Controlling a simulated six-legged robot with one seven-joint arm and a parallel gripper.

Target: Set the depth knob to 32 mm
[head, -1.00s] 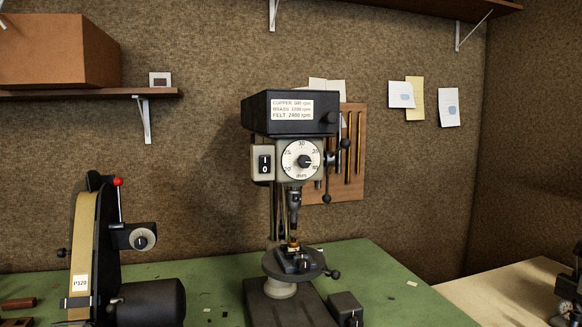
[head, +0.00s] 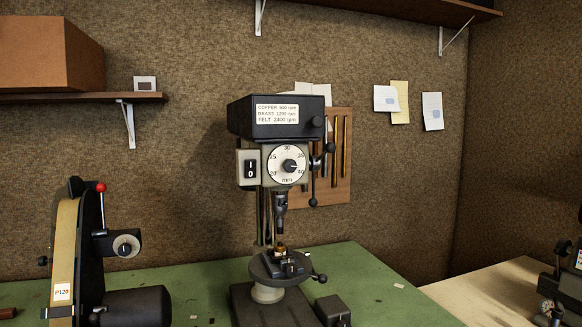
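The depth knob (head: 289,166) is the black knob at the middle of a round white dial (head: 276,153) on the drill press (head: 262,116). The dial reads 30 at the top, with smaller numbers on the left and "mm" at the bottom. The knob's pointer appears to point right, clockwise past 30; the exact reading is too small to tell. My gripper is not in view.
An I/0 switch (head: 250,168) sits left of the dial, and a lever (head: 313,190) hangs at its right. A belt sander (head: 68,250) stands at the left on the green bench (head: 368,278). A shelf (head: 85,98) is above it.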

